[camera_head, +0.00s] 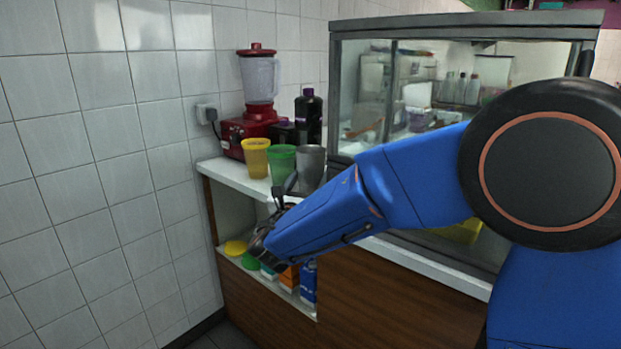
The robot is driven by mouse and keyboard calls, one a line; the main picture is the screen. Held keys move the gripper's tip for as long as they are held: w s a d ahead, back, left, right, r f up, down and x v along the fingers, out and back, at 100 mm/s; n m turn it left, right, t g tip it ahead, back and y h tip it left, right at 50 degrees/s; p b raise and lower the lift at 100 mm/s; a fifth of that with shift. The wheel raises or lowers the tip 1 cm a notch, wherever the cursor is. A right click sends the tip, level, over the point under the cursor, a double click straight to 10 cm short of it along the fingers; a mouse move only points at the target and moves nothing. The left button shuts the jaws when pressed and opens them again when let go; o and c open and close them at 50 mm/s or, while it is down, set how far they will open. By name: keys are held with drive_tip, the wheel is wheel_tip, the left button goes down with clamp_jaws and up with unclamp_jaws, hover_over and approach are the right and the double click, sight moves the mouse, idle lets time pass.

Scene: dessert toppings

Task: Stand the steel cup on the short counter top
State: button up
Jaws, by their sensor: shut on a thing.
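The steel cup (312,167) is grey and upright over the white counter top (229,176), to the right of a green cup (281,163). Its lower part is hidden behind my blue arm. My gripper (291,183) shows only as small dark parts at the cup's lower left side and is shut on the cup. The far finger and the contact are hidden. I cannot tell whether the cup's base touches the counter top.
A yellow cup (256,158) stands left of the green cup. A red blender (260,90) and a dark bottle (308,118) stand behind. A glass display case (375,90) is at the right. Cartons (309,281) and lids (235,247) sit on the lower shelf. The counter top's left front is clear.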

drive_tip(key=o, duration=1)
drive_tip(key=shift+f, duration=0.15)
drive_tip(key=shift+s, duration=0.1)
drive_tip(key=v, duration=1.1)
drive_tip(key=shift+s, duration=0.35)
drive_tip(key=shift+a, duration=0.15)
